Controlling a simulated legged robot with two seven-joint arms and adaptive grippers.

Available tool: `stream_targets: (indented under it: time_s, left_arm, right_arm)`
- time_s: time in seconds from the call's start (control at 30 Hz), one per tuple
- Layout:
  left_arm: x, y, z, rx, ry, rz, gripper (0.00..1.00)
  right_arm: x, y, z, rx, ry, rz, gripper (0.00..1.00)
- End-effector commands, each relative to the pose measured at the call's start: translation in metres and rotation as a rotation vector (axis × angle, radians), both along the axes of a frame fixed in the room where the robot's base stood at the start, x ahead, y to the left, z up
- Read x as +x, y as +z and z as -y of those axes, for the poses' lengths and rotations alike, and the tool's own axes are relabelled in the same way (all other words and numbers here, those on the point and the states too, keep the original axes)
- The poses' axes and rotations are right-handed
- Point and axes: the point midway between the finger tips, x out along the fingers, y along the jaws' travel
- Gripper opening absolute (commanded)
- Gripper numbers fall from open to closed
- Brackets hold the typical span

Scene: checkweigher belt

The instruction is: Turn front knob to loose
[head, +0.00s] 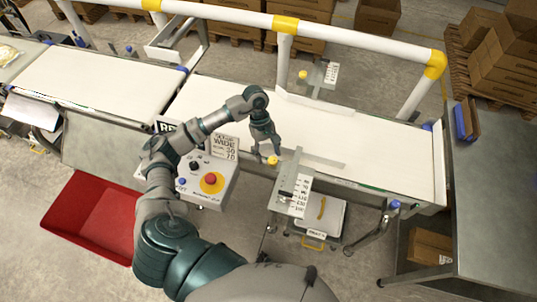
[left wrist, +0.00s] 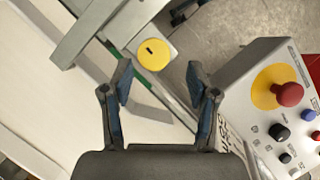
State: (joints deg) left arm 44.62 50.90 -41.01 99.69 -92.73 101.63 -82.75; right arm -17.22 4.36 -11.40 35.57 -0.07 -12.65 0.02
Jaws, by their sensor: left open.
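The front knob (head: 272,160) is a small yellow knob at the near edge of the belt, by the front guide bracket with a printed scale (head: 293,190). In the left wrist view it is a round yellow disc (left wrist: 153,54) with a short dark mark near its centre. My left gripper (head: 265,148) points down close to the knob. In the wrist view its two fingers (left wrist: 159,76) are spread with nothing between them, and the knob lies just beyond the fingertips. I cannot tell the height gap. My right gripper is not in view.
A control box with a red stop button (head: 211,179) stands left of the knob; it is close to the right finger in the wrist view (left wrist: 288,94). A second yellow knob (head: 303,74) is at the far belt side. White rails (head: 350,50) run behind. The belt (head: 380,150) is clear.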

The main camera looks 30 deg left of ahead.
Motion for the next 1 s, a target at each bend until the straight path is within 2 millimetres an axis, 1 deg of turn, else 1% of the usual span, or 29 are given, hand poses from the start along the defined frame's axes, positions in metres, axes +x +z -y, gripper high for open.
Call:
stream_targets:
  time_s: [0.1,0.2,0.43,0.47,0.5,0.57,0.6,0.67,0.7,1.0]
  left_arm:
    - [-0.002,-0.007,0.008,0.002,-0.001,0.002,0.59]
    - [-0.003,-0.01,0.011,0.003,-0.002,0.003,0.59]
    - [-0.003,-0.012,0.004,-0.001,-0.001,0.001,0.59]
    - [-0.003,-0.013,0.004,-0.002,-0.001,0.001,0.52]
    - [-0.003,-0.013,0.004,-0.002,-0.001,0.001,0.42]
    - [-0.003,-0.013,0.002,-0.003,-0.001,0.001,0.27]
    - [-0.003,-0.013,0.002,-0.003,0.0,0.002,0.17]
    - [-0.002,-0.013,0.001,-0.003,0.0,0.002,0.02]
    - [-0.002,-0.013,0.001,-0.002,0.001,0.002,0.0]
    - [-0.001,-0.013,0.002,0.004,0.004,0.003,0.0]
  right_arm:
    - [0.0,0.001,-0.002,0.002,-0.001,0.001,0.4]
    - [0.0,0.002,-0.002,0.002,-0.001,0.001,0.4]
    - [0.0,0.002,0.007,-0.007,0.002,0.0,0.4]
    - [0.0,0.002,0.008,-0.009,0.003,0.001,0.4]
    - [0.0,0.002,0.01,-0.013,0.004,0.001,0.4]
    - [0.0,0.002,0.013,-0.015,0.005,0.001,0.4]
    - [0.001,0.002,0.014,-0.016,0.006,0.001,0.4]
    - [0.001,0.002,0.014,-0.016,0.005,0.001,0.4]
    - [0.001,0.002,0.013,-0.015,0.005,0.001,0.4]
    - [0.0,0.001,-0.006,0.008,-0.001,0.001,0.4]
